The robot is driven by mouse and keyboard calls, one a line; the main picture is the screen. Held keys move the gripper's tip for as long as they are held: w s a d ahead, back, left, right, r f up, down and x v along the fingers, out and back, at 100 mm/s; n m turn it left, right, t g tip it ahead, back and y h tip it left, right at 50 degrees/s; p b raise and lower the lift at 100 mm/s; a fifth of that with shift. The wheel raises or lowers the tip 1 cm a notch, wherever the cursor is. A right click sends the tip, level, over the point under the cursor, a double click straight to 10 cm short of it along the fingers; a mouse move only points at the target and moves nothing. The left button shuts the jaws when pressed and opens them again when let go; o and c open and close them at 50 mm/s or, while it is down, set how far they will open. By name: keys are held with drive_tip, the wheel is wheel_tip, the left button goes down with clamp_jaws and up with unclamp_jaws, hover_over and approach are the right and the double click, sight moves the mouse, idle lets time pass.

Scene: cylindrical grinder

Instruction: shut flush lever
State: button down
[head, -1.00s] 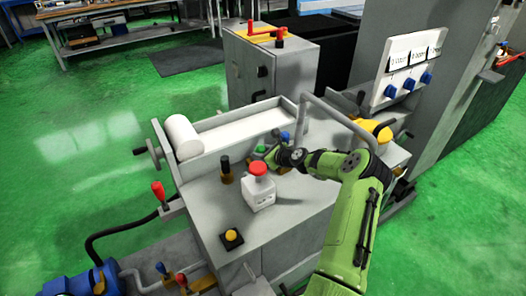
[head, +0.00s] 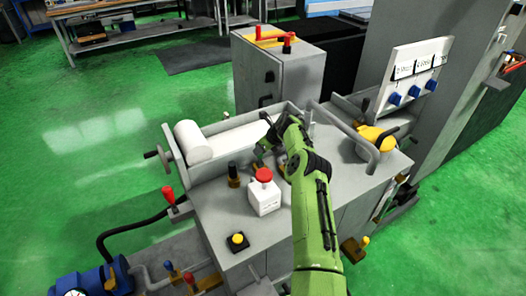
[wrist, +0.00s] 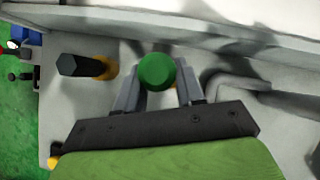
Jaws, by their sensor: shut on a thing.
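A lever with a round green knob (wrist: 157,70) stands between the two grey fingers of my gripper (wrist: 157,92) in the wrist view. The fingers are closed in on it, one on each side, and its lower part is partly hidden. No label shows that names it the flush lever.
A bent grey pipe (head: 345,130) rises at the right, near my arm. The trough wall (head: 225,143) runs behind. A yellow button (head: 238,240) sits at the front corner.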

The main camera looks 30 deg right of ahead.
idle(0.7)
drive_tip(key=c, duration=0.8)
unclamp_jaws()
drive_tip(key=shift+w, duration=0.1)
drive_tip(key=p+v, duration=0.1)
drive_tip(key=v, duration=1.4)
drive_tip(key=shift+d+r, duration=0.1)
drive_tip(key=shift+r, duration=0.35)
